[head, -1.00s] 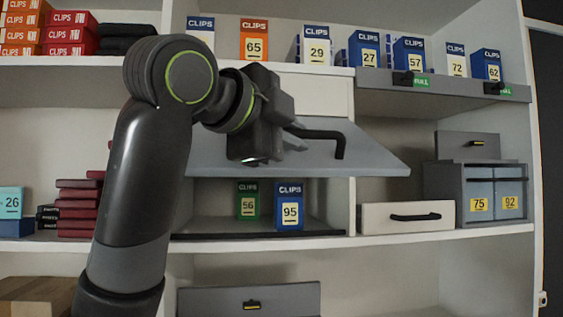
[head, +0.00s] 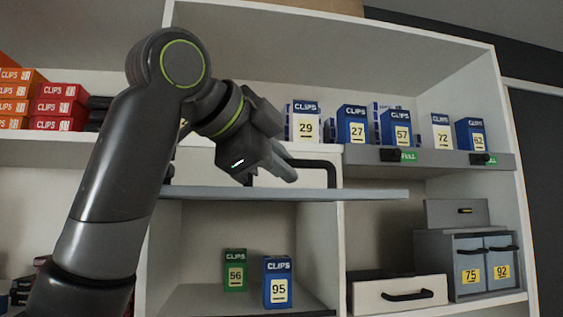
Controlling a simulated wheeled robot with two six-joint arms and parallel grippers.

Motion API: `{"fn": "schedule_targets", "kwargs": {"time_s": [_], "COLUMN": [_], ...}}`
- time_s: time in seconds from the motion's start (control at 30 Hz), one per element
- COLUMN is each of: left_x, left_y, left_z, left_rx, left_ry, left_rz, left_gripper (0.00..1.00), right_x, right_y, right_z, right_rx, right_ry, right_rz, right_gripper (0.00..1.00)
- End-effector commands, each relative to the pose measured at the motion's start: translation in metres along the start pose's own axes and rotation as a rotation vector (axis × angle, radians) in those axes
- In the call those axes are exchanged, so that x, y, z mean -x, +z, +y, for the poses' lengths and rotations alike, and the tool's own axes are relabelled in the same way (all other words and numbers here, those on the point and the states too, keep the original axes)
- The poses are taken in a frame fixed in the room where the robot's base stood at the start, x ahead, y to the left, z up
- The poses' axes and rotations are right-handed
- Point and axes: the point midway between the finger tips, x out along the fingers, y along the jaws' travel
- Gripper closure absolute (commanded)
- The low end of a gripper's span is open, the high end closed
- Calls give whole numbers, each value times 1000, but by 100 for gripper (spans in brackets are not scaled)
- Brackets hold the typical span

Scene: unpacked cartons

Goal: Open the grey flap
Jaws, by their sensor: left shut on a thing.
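The grey flap (head: 370,194) is raised and shows nearly edge-on, about level, across the top of an open compartment. Its black bar handle (head: 318,163) stands up from the flap's upper side. My left gripper (head: 284,171) is shut on the left end of this handle; the fingers partly hide the grip. Beneath the flap, the compartment shows a green clips box marked 56 (head: 235,270) and a blue clips box marked 95 (head: 277,282). My right gripper is not in view.
Clips boxes, such as the one marked 29 (head: 304,122), stand on the shelf above. A grey ledge (head: 440,160) sticks out at right. Below it are a cream drawer (head: 368,297) and a grey two-door unit (head: 450,270). Red boxes (head: 58,107) are stacked at left.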

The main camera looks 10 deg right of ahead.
Motion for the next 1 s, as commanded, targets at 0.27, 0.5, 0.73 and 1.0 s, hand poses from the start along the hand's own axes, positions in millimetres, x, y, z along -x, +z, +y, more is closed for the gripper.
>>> {"fn": "schedule_targets", "kwargs": {"time_s": [0.27,0.5,0.73,1.0], "left_x": [-1,0,13,74], "left_y": [1,1,2,3], "left_z": [0,0,2,3], "left_rx": [1,0,-1,0], "left_ry": [2,1,-3,-6], "left_rz": [-2,-1,-3,-4], "left_gripper": [82,78,78,78], "right_x": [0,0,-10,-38], "right_y": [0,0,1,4], "right_z": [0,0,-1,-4], "right_rx": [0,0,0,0], "right_ry": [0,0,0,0], "right_rz": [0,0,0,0], "right_gripper": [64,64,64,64]}}
